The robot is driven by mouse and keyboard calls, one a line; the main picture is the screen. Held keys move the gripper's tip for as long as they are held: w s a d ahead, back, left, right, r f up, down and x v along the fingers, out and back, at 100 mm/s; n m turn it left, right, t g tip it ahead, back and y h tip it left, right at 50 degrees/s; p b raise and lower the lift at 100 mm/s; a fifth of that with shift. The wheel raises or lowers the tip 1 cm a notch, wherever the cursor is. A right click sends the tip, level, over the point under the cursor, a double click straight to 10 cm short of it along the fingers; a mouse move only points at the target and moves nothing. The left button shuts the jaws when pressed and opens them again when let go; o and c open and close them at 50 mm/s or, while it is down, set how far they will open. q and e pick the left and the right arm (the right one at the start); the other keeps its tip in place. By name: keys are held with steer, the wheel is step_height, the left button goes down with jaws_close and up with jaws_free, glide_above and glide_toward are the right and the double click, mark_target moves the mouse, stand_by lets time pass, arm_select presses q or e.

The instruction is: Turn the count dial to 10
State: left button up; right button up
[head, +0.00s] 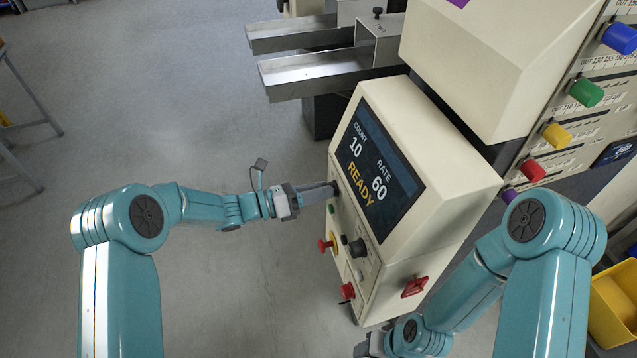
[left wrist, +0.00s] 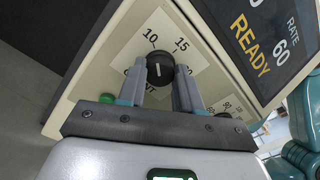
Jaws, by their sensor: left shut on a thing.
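The count dial (left wrist: 158,66) is a black round knob on the cream control panel, with the numbers 10 and 15 printed around it. A short white mark shows on its face; exactly which number it points at is hard to tell. My left gripper (left wrist: 160,76) is shut on the knob, one finger on each side. In the head view, my left gripper (head: 332,187) reaches the panel from the left and hides most of the dial. The display (head: 375,170) reads COUNT 10, RATE 60, READY. My right gripper (head: 370,346) is low at the bottom edge, its fingers not clearly visible.
Below the dial are a green button (head: 331,209), a second black knob (head: 355,247) and red controls (head: 324,245). A red switch (head: 414,287) is on the panel's right face. Metal chutes (head: 310,72) stick out behind. A yellow bin (head: 614,305) stands at right.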

arm_select(q)
steer(key=shift+n+p, duration=0.35)
steer(key=shift+n, duration=0.35)
steer(key=shift+f, duration=0.1)
steer(key=o, duration=1)
steer(key=shift+o, duration=0.2)
steer(key=v, duration=1.6)
steer(key=shift+a+p, duration=0.2)
steer(key=shift+p, duration=0.1)
